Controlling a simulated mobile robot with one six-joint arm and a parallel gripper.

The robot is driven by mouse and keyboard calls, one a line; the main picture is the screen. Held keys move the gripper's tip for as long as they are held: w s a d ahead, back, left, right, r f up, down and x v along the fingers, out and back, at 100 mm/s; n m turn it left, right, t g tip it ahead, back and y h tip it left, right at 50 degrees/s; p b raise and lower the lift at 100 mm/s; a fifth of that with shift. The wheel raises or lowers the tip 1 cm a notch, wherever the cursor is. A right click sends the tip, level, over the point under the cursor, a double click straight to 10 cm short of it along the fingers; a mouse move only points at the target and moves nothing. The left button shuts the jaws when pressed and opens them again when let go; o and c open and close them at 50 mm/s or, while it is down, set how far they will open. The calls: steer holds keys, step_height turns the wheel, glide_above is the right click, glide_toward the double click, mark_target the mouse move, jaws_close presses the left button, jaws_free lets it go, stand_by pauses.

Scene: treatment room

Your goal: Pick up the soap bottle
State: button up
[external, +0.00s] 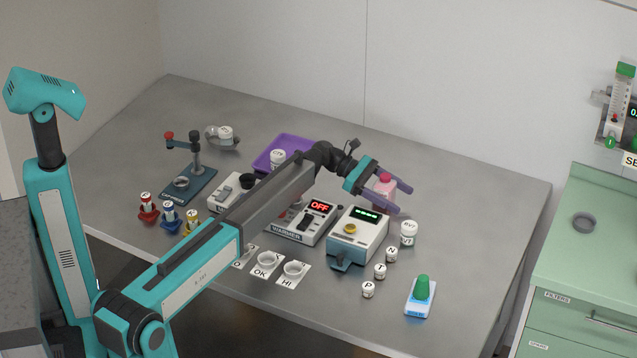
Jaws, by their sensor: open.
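The likely soap bottle is a small pink bottle (384,186) with a darker pink cap, upright on the grey table behind the white device with the green display. No label is readable on it. My gripper (404,201) is open, its two purple fingers pointing right and slightly down. In the picture the bottle shows between the fingers, and the near finger covers its lower part. I cannot tell from this one view whether the fingers are around it or above it, or whether they touch it.
The warmer (304,222) reading OFF and the green-display device (357,238) stand close in front. Several white jars, including a larger jar (408,233), stand to the right. A purple tray (263,162) lies behind my arm. The table's right rear is clear.

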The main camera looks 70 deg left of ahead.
steer(key=c, duration=1.4)
steer(key=shift+c, duration=0.2)
step_height(320, 180, up, 10)
steer(key=b, duration=0.1)
